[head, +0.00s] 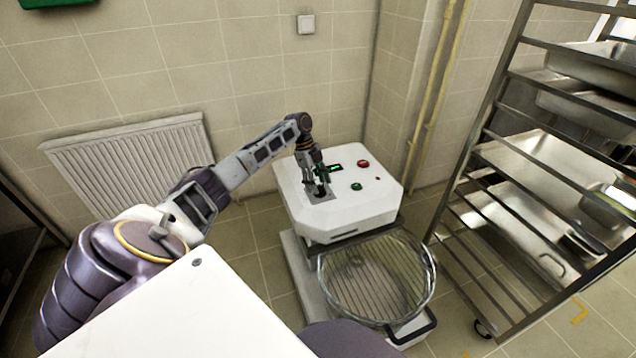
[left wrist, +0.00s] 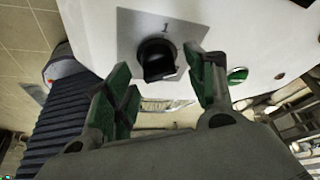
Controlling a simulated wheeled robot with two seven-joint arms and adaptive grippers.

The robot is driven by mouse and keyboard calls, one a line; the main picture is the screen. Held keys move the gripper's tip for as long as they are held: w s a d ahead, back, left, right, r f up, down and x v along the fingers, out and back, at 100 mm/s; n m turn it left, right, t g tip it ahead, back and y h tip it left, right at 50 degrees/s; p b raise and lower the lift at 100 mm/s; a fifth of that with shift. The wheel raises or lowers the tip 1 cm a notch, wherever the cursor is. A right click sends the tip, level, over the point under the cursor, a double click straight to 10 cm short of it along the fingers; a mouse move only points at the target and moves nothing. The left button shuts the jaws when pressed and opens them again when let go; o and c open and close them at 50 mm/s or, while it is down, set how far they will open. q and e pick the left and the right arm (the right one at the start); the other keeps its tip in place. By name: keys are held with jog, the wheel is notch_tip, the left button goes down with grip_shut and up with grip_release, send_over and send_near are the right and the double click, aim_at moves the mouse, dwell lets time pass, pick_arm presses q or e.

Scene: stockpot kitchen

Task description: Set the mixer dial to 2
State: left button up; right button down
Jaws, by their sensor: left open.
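The mixer (head: 350,215) is a white machine standing on the floor, with a sloped control top. Its black dial (left wrist: 157,62) sits on a grey plate marked with a 1 in the left wrist view. In the head view the dial (head: 320,190) is small and partly hidden by the gripper. My left gripper (head: 318,180) is over the dial plate. In the left wrist view its green-padded fingers (left wrist: 165,90) are spread apart, with the dial between and beyond them. They appear apart from the dial. My right gripper is not in view.
A red button (head: 363,164) and a green button (head: 356,187) sit right of the dial. A wire guard (head: 378,280) covers the bowl in front. A metal rack (head: 500,160) with trays stands at right. A radiator (head: 125,165) is on the wall at left.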

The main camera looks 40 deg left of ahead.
pick_arm(q)
jog(key=v, duration=1.2)
jog(key=shift+f, duration=0.1)
dwell(0.7)
